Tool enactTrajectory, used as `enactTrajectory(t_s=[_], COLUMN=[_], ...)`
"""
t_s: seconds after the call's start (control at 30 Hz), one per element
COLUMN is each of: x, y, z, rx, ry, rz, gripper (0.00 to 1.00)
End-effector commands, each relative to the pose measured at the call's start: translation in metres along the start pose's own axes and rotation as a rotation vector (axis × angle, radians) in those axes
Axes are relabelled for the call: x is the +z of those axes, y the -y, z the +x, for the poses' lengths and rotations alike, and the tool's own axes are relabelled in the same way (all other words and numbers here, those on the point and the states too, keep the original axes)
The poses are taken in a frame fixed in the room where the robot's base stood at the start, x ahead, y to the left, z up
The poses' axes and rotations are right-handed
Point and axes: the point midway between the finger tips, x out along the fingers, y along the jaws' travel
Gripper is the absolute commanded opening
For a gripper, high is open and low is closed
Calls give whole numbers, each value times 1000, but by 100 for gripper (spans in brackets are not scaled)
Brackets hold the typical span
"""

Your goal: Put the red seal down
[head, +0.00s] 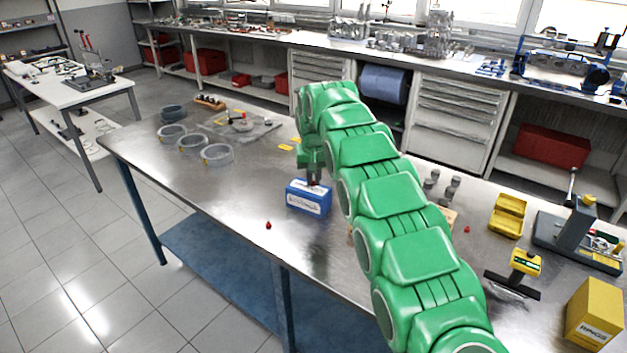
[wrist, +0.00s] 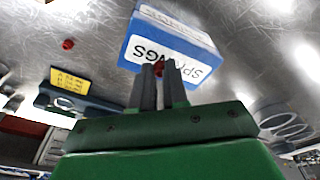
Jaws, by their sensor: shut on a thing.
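My gripper (head: 314,178) is shut on a small red seal (wrist: 160,68), which shows between its fingertips in the wrist view. In the head view the held seal is hidden or too small to tell. The fingertips are right at a blue box with a white label (head: 309,197), over or just behind its top edge. In the wrist view the fingertips overlap the box's label, which reads SPRINGS (wrist: 168,52); I cannot tell whether they touch. Another small red piece (head: 268,225) lies loose on the steel table (head: 235,255), and one more (head: 466,229) lies right of my arm.
Clear rings (head: 217,154) stand at the table's left end near a grey mat (head: 262,133). An open yellow case (head: 508,214), a yellow-headed tool (head: 524,264), a press (head: 579,225) and a yellow RINGS box (head: 594,315) stand at the right. The table's front left is mostly bare.

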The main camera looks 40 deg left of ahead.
Motion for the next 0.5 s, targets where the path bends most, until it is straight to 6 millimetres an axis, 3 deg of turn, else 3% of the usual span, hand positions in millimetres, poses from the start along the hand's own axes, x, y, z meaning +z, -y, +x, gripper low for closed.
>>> enactTrajectory(t_s=[0.5], x=[2], y=[0], z=[11], rx=[0], ry=[1], rz=[1], gripper=[0])
